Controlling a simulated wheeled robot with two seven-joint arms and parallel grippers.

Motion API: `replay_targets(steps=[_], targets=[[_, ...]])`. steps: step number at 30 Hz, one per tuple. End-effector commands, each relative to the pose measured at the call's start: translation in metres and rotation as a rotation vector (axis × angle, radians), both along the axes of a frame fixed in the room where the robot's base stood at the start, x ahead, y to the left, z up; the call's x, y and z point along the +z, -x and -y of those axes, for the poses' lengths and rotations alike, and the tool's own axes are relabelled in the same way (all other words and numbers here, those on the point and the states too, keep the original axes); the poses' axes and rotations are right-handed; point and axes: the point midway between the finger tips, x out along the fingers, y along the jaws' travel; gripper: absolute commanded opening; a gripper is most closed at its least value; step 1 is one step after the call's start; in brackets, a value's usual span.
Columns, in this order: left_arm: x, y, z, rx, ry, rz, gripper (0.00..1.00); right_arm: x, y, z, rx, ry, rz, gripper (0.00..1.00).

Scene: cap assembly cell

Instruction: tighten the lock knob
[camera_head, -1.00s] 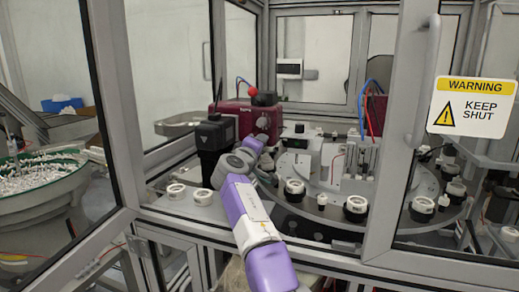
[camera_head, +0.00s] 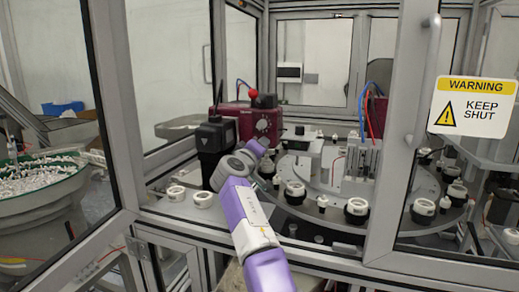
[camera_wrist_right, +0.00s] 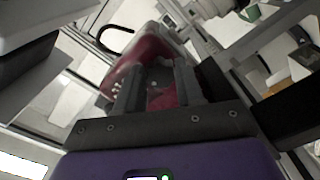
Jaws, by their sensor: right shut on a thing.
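My left gripper is not in view.
A rotary table (camera_head: 310,211) with several white-topped caps stands right of my arm. Two white rings (camera_head: 176,193) sit on the deck at left. Door frames and a warning sign (camera_head: 473,105) flank the opening. A green-rimmed parts bowl (camera_head: 50,205) is at far left.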

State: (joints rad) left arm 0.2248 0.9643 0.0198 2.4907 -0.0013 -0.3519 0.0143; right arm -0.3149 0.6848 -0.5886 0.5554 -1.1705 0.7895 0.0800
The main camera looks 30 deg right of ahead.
Motion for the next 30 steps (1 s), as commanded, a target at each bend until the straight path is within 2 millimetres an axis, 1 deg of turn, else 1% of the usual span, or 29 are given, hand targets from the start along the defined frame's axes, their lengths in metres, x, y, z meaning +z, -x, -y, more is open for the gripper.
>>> replay_targets(steps=[1,5,6,13,16,19,22,24,30], targets=[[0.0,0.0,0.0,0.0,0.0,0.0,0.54,0.0,0.0,0.0,0.001,-0.003,0.002,0.42],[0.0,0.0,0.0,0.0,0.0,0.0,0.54,0.0,0.0,0.0,0.001,-0.002,0.001,0.61],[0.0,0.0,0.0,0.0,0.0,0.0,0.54,0.0,0.0,0.0,0.001,-0.002,0.001,0.63],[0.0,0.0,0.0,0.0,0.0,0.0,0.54,0.0,0.0,0.0,0.001,-0.001,0.0,0.63],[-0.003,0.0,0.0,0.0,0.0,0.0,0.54,0.0,0.002,-0.004,0.002,-0.001,0.002,0.63],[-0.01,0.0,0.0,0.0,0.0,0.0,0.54,-0.001,0.008,-0.011,0.004,-0.001,0.002,0.63],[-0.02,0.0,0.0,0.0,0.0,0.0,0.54,-0.003,0.018,-0.022,0.005,-0.002,0.002,0.63],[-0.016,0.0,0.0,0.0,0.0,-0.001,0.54,0.001,0.022,-0.027,0.003,-0.002,0.0,0.63],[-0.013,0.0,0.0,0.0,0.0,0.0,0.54,0.001,0.034,-0.04,0.003,-0.002,0.001,0.63]])
